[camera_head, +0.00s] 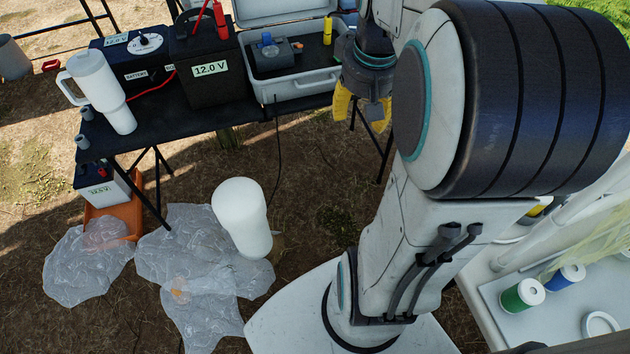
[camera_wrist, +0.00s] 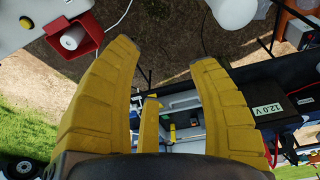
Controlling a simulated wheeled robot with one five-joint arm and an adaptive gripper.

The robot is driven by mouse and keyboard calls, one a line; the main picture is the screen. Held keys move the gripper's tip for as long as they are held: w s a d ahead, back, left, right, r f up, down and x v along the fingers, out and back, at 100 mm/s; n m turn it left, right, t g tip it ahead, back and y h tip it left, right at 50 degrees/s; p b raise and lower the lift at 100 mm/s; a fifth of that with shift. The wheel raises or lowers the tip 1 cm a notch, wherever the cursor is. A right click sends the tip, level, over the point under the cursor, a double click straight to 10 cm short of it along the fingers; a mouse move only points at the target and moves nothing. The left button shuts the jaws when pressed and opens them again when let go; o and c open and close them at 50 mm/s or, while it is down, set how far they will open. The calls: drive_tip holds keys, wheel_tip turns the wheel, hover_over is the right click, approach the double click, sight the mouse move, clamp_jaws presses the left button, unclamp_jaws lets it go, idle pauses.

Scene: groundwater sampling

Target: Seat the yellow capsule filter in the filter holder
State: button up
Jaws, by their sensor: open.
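My gripper (camera_head: 361,112) has yellow fingers and hangs open at the right end of the black table. In the wrist view its fingers (camera_wrist: 165,55) are spread with nothing between them. A small yellow upright cylinder (camera_head: 327,30) stands in the grey open case, behind and left of my gripper; I cannot tell if it is the yellow capsule filter. Another yellow piece (camera_head: 540,207) shows partly behind my arm, near white pipes at the right. I cannot clearly identify the filter holder.
The grey case (camera_head: 292,88) sits on the black table (camera_head: 190,119) beside a 12.0 V battery (camera_head: 205,65) and a white handled tumbler (camera_head: 101,91). A white container (camera_head: 241,218) and clear plastic sheets (camera_head: 88,262) are on the ground. A white ring (camera_head: 600,325) is on the tray.

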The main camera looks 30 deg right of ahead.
drive_tip(key=s+a+f+n, duration=0.1)
drive_tip(key=s+a+n, duration=0.1)
drive_tip(key=s+a, duration=0.2)
drive_tip(key=s+a+f+n+t+y, duration=0.1)
drive_tip(key=s+a, duration=0.2)
drive_tip(key=a, duration=0.7)
drive_tip(key=shift+s+a+f+n+t, duration=0.3)
drive_tip(key=shift+s+a+n, duration=0.1)
